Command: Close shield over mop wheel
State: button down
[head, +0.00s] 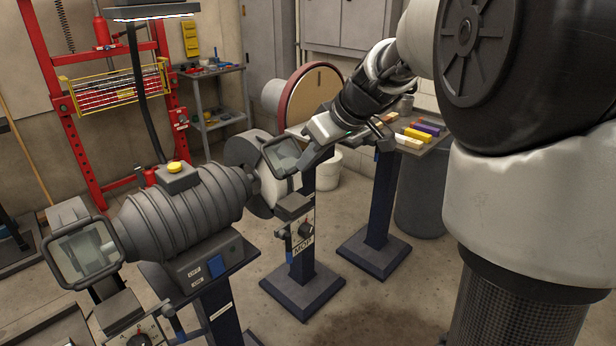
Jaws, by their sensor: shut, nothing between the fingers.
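The bench grinder (190,208) stands on a pedestal at left centre in the head view. The mop wheel (268,203) is at its right end, partly hidden by its housing and the shield. The mop wheel shield (283,156) is a framed clear pane, tilted, at the upper right side of the wheel. My gripper (310,160) is shut and empty, reaching in from the upper right. Its tip appears right beside the shield's right edge; I cannot tell whether they touch. A plate marked MOP (303,246) with a dial is below the wheel.
A second shield (85,250) is at the grinder's left end. A disc sander (310,95) stands behind my gripper. Coloured bars (425,130) lie on a stand at right. A red press frame (90,100) stands back left. Floor in front of the pedestals is clear.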

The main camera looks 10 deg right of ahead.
jog(key=f+b, duration=0.1)
jog(key=b, duration=0.1)
jog(key=f+b, duration=0.1)
jog(key=b, duration=0.1)
jog(key=shift+w+a+f, duration=0.2)
jog(key=shift+f, duration=0.15)
jog(key=shift+r, duration=0.15)
